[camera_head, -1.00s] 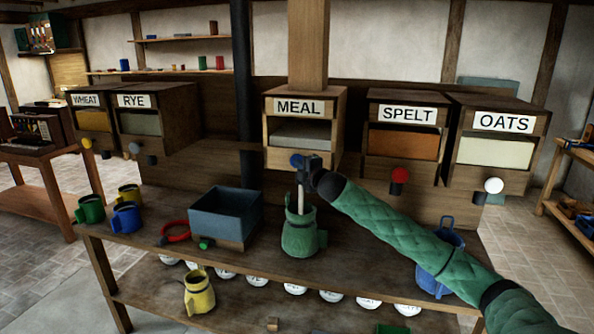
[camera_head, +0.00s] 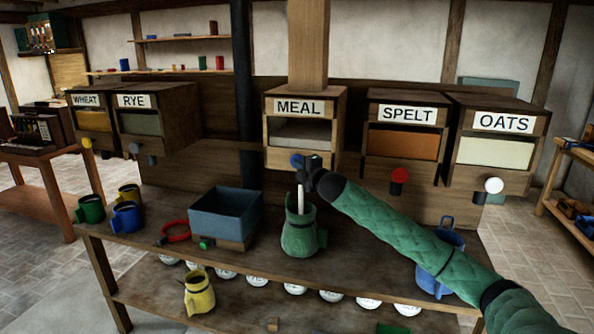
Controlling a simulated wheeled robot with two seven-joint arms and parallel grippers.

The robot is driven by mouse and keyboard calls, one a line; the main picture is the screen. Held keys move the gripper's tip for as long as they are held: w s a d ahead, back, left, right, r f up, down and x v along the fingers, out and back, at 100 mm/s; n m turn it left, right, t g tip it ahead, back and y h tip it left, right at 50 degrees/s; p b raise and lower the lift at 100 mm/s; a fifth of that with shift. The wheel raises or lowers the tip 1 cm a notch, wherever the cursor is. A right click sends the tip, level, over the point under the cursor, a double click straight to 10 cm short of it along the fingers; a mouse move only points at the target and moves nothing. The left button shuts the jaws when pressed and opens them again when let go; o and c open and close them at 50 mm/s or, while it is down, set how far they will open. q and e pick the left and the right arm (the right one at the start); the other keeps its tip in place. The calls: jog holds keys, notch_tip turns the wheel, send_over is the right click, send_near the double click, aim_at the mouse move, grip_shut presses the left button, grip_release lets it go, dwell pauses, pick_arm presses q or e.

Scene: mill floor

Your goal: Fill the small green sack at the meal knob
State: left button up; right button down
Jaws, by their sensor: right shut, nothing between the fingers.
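The small green sack (camera_head: 298,238) stands open and upright on the bench below the meal bin (camera_head: 337,130). A pale stream of meal (camera_head: 300,203) falls from under the bin into its mouth. The blue meal knob (camera_head: 296,160) shows at the bin's lower front. My right gripper (camera_head: 305,168) is shut and empty, right at the knob and partly in front of it; I cannot tell whether they touch. The level inside the sack is hidden. My left gripper is not in view.
A blue-grey box (camera_head: 226,214) and a red ring (camera_head: 175,232) lie left of the sack. A blue sack (camera_head: 436,284) stands at the right behind my right arm.

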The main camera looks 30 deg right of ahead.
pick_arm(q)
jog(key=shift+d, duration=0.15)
pick_arm(e)
jog(key=shift+d+r, duration=0.25)
jog(key=shift+d, duration=0.1)
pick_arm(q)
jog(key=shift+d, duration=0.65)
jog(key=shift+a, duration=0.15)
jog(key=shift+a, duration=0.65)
